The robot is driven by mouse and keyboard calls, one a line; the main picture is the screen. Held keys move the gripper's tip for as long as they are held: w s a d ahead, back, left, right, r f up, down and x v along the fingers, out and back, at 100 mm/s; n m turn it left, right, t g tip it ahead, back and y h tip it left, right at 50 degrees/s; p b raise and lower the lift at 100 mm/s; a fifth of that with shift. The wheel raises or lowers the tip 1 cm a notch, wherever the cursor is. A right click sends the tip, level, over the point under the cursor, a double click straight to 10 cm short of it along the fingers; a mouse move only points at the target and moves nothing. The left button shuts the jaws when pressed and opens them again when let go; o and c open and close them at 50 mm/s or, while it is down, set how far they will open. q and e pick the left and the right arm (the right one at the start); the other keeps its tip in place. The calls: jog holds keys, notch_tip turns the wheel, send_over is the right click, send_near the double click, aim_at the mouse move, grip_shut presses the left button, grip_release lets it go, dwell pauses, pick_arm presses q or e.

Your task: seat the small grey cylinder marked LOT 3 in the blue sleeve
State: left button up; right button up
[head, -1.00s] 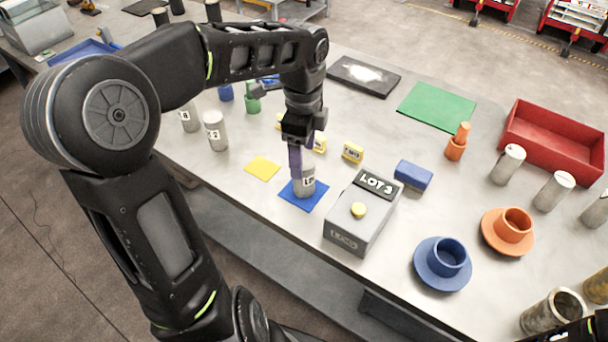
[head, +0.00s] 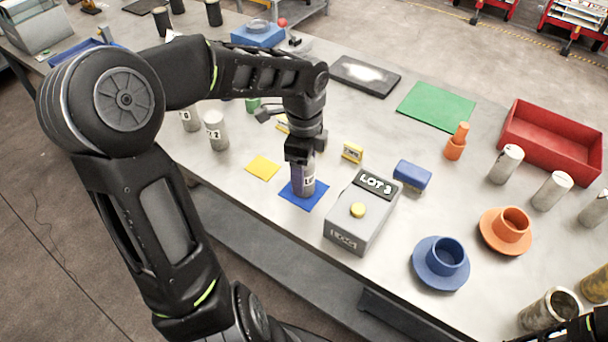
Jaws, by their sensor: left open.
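A small grey cylinder (head: 306,186) stands upright on a blue square mat (head: 313,203). Its label is partly hidden, with only an L readable. My left gripper (head: 302,166) is open and points down over the cylinder's top, a finger alongside it; I cannot tell whether it touches. The blue sleeve (head: 446,256), a short open cup on a wide round flange, stands to the right near the table's front edge and looks empty. A grey box (head: 345,228) with a LOT 3 sign (head: 375,183) and a yellow button stands between them. My right gripper's fingers are not visible.
An orange sleeve (head: 512,224) stands right of the blue one. A blue block (head: 412,176) lies behind the grey box. Other grey cylinders (head: 216,130) stand at left and right. A red tray (head: 552,140) is at far right. A yellow mat (head: 263,167) lies left.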

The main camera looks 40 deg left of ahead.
pick_arm(q)
jog(key=shift+c, duration=0.4)
grip_shut()
dwell(0.4)
